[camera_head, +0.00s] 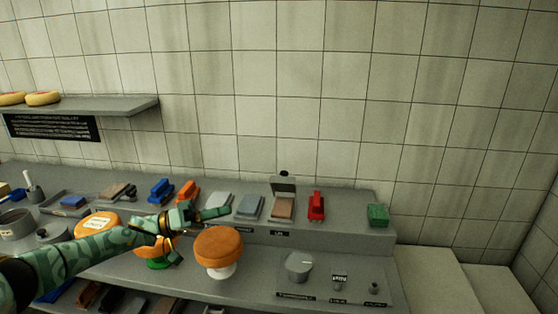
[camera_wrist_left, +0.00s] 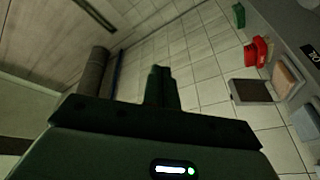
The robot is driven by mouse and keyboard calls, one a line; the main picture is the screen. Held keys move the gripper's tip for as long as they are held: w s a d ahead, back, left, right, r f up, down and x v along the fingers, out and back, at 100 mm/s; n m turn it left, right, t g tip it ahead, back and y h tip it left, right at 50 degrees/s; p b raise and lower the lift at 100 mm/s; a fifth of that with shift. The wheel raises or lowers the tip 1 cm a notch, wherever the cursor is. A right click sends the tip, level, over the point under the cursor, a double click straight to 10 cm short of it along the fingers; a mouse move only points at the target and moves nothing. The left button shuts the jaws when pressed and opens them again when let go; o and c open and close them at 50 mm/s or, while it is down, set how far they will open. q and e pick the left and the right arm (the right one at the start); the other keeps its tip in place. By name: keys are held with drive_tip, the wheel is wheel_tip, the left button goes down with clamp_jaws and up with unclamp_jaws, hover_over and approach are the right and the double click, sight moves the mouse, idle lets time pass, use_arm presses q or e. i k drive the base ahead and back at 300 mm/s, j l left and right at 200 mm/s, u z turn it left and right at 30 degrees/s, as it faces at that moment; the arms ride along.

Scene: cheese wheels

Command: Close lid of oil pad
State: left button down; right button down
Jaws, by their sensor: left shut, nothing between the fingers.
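The oil pad (camera_head: 283,208) is a small box with a brown pad, on the raised back ledge. Its grey lid (camera_head: 284,186) stands open and upright at the back edge. In the left wrist view the brown pad (camera_wrist_left: 288,80) and the open lid (camera_wrist_left: 252,92) are at the right. My left gripper (camera_head: 224,212) is shut and empty, to the left of the oil pad and apart from it. Its shut fingers also show in the left wrist view (camera_wrist_left: 161,78). My right gripper is not in view.
A blue-grey pad (camera_head: 249,207) is left of the oil pad; a red stapler-like tool (camera_head: 317,206) is right of it. A green block (camera_head: 378,215) sits at the ledge's right end. An orange cheese wheel (camera_head: 219,246) stands on a white stand in front.

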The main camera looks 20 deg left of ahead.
sight(284, 183)
drive_tip(key=i+j, duration=0.15)
drive_tip(key=i, duration=0.25)
drive_tip(key=i+j, duration=0.2)
drive_tip(key=i, duration=0.25)
drive_tip(key=i+j, duration=0.15)
drive_tip(key=i, duration=0.25)
